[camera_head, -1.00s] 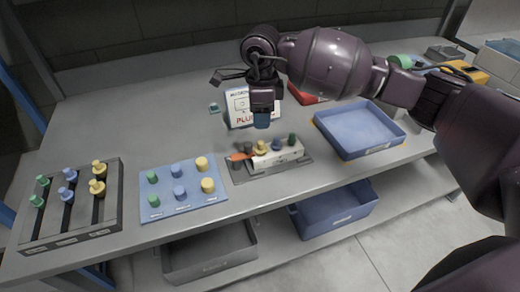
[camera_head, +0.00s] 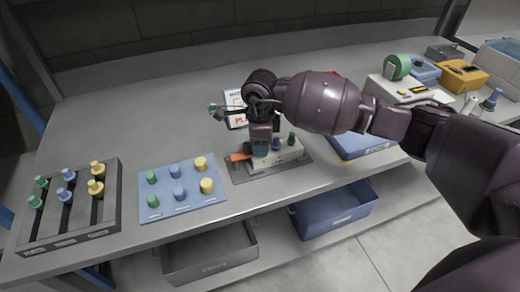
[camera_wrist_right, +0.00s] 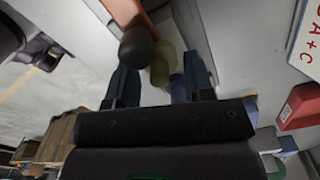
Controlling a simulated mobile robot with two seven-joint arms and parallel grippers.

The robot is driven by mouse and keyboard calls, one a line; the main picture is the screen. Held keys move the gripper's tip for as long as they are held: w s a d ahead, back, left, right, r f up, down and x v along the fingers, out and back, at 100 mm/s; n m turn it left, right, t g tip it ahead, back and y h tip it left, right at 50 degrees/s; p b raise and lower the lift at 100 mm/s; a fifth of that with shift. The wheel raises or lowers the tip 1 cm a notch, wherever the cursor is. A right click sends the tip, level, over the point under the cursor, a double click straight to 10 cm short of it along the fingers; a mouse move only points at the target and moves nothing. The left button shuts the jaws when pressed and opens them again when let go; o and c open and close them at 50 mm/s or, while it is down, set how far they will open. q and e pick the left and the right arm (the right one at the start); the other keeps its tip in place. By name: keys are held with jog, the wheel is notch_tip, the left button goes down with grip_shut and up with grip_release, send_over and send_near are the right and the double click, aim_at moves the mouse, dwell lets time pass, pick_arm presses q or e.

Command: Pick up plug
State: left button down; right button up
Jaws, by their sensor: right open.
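My right gripper (camera_head: 261,148) is open and points down over the white block (camera_head: 290,154) on the grey plate. A blue plug (camera_head: 276,143) and a green plug (camera_head: 291,139) stand in the block just right of the fingers. In the right wrist view, a yellow plug (camera_wrist_right: 160,66) shows between the two open fingers (camera_wrist_right: 158,78), and I cannot tell whether they touch it. A dark round knob (camera_wrist_right: 137,48) on an orange piece (camera_wrist_right: 122,12) is beside it. In the head view the gripper hides the yellow plug. My left gripper is not in view.
A blue board (camera_head: 160,212) with several plugs and a dark rack (camera_head: 112,226) with more plugs are to the left. A blue tray (camera_head: 362,150) lies under my right forearm. A printed sign (camera_head: 235,120) is behind the gripper. Two bins (camera_head: 335,212) (camera_head: 208,252) sit on the lower shelf.

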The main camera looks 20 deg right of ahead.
jog(key=shift+c, duration=0.5)
grip_shut()
jog(key=shift+r, duration=0.1)
